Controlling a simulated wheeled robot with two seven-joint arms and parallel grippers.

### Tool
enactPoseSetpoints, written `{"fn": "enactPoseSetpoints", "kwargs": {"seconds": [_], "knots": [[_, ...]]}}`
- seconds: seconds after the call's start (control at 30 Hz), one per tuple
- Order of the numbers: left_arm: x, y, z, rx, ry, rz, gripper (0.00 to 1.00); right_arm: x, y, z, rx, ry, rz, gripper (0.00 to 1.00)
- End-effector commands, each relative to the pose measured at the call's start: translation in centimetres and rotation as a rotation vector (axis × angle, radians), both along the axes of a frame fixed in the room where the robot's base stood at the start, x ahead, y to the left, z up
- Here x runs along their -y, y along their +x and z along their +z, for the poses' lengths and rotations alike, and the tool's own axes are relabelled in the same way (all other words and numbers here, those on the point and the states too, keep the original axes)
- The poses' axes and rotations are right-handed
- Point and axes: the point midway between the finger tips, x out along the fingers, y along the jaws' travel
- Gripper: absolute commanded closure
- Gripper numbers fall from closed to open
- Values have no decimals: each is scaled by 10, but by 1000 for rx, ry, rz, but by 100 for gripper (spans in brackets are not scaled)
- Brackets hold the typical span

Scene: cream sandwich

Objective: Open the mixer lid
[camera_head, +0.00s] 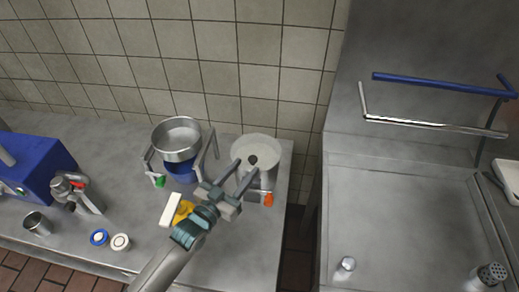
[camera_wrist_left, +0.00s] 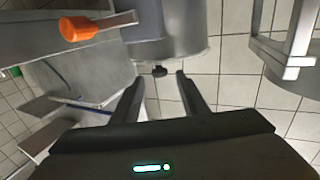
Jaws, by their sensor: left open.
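A grey metal cylinder (camera_head: 266,181), which looks like the mixer, stands near the counter's right end. Its pale round top (camera_head: 262,147), apparently the lid, sits level over it and carries a small dark knob (camera_head: 252,160). My left gripper (camera_head: 244,169) is open and empty, reaching in from the lower left with its fingertips close to the knob. In the left wrist view, the dark knob (camera_wrist_left: 160,71) shows between the tips of the open fingers (camera_wrist_left: 159,77); I cannot tell whether they touch it. My right gripper is not in view.
An orange-ended handle (camera_head: 268,199) juts from the cylinder's front. Left of it stands a metal pot (camera_head: 178,140) with a blue base and a green handle (camera_head: 158,181). A yellow and white object (camera_head: 178,212) lies by my arm. A blue machine (camera_head: 40,165) stands far left.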

Motion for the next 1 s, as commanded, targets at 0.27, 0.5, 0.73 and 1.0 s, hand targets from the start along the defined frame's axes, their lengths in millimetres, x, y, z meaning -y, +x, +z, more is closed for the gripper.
{"fn": "enactPoseSetpoints", "kwargs": {"seconds": [0.27, 0.5, 0.73, 1.0], "knots": [[26, 39, 3, 1, -1, 0, 60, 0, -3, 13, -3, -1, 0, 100], [45, 67, 2, 0, 0, 0, 60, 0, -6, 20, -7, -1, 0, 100], [52, 78, 0, 0, 0, 0, 60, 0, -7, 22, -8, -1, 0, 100], [53, 78, 0, 0, 0, 0, 60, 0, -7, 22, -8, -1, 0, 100]]}}
